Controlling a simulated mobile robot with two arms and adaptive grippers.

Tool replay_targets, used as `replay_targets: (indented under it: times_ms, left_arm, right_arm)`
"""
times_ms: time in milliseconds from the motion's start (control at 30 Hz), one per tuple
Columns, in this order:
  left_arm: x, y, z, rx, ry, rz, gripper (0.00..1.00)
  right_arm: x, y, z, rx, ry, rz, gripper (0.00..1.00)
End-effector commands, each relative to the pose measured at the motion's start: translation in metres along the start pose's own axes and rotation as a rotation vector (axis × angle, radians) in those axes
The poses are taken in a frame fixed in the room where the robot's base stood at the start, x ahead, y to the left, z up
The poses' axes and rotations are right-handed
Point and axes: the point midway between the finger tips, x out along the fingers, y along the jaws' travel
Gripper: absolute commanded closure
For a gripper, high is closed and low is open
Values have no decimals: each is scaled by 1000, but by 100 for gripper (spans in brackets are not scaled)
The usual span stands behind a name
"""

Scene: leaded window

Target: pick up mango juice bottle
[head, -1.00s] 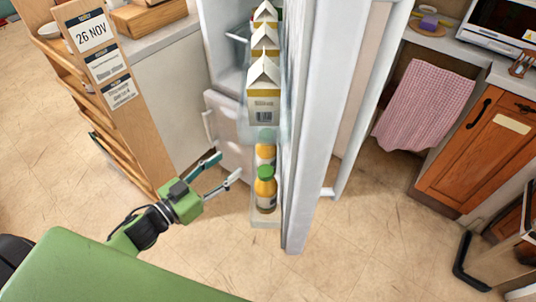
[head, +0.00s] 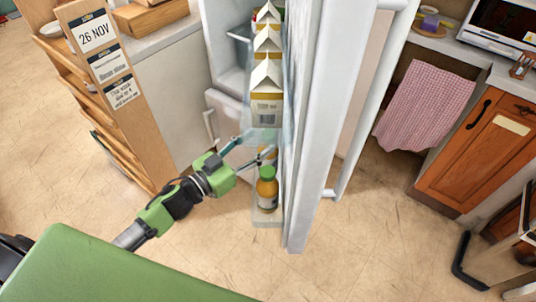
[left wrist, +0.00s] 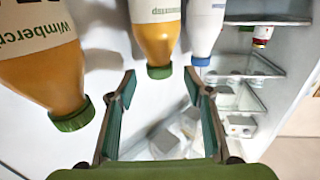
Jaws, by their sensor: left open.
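Two bottles of orange-yellow juice with green caps stand in the low door shelf of the open fridge. The front juice bottle (head: 267,190) is clear in the head view; the rear juice bottle (head: 266,152) is partly hidden by my left gripper (head: 252,146). In the left wrist view the bottles appear upside down, caps downward: one large juice bottle (left wrist: 42,70) at left, another juice bottle (left wrist: 158,35) ahead between the open fingers (left wrist: 160,85), not gripped. Which one is mango I cannot tell. My right gripper is not in view.
A white bottle with a blue cap (left wrist: 203,28) stands beside the middle bottle. Several milk cartons (head: 266,95) fill the door farther back. The fridge door (head: 322,120) rises close on the right. A wooden shelf unit (head: 125,110) is at left.

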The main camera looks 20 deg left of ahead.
Motion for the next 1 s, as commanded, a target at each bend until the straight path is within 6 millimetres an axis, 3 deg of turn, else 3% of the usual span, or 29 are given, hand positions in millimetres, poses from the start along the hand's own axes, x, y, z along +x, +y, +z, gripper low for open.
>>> replay_targets:
  times_ms: [300, 633, 800, 1000]
  left_arm:
    - [41, 0, 1, 1, 2, -1, 53]
    - [47, 1, 2, 1, 0, 0, 53]
    - [46, 1, 2, 1, 0, 0, 98]
    - [47, 0, 1, 2, 3, 1, 100]
  right_arm:
    - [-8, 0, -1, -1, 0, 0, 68]
    - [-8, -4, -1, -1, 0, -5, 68]
    - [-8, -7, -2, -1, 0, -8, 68]
    - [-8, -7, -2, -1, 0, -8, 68]
